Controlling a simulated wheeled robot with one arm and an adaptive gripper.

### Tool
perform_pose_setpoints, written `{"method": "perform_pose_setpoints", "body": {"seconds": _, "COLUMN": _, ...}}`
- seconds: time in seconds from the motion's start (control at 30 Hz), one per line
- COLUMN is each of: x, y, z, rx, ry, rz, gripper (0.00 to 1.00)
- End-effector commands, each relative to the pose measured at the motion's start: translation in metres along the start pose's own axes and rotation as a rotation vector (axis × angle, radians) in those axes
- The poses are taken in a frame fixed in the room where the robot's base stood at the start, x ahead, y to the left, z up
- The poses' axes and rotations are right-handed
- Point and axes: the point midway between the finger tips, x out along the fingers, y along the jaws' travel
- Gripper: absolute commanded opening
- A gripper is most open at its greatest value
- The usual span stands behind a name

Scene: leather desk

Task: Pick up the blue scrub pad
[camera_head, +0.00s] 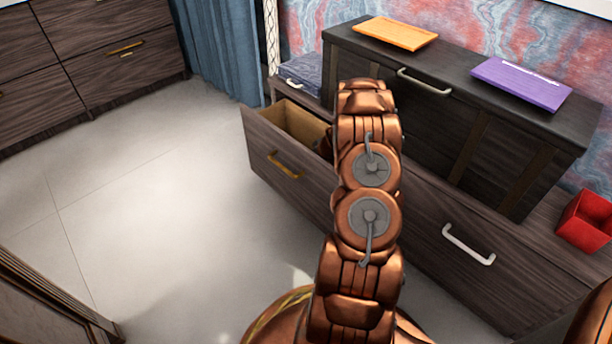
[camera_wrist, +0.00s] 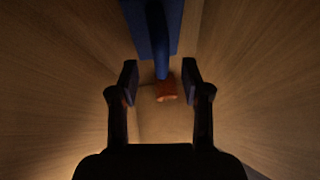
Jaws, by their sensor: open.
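A blue thing, which looks like the blue scrub pad (camera_wrist: 148,28), lies in the open drawer (camera_head: 282,165) at the top of the wrist view. It has a broad part at the top edge and a narrower dark part reaching down between my fingers. My gripper (camera_wrist: 159,82) is inside the drawer, open and empty, with one finger on each side of that narrow part. I cannot tell whether the fingers touch it. In the head view my arm hides the gripper, and the pad does not show.
A small orange-red thing (camera_wrist: 166,88) lies just below the blue one, between the fingertips. Wooden drawer walls (camera_wrist: 260,70) rise close on both sides. An orange board (camera_head: 396,33) and a purple board (camera_head: 521,84) lie on the dark cabinet; a red box (camera_head: 585,222) stands right.

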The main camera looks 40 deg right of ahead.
Motion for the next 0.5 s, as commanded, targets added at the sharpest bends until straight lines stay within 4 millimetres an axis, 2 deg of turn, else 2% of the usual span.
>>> {"method": "perform_pose_setpoints", "body": {"seconds": 0.3, "x": 0.035, "y": -0.001, "z": -0.002, "rx": -0.001, "ry": 0.001, "rz": -0.001, "gripper": 0.48}}
{"method": "perform_pose_setpoints", "body": {"seconds": 0.5, "x": 0.040, "y": -0.002, "z": -0.003, "rx": 0.002, "ry": 0.001, "rz": -0.001, "gripper": 0.48}}
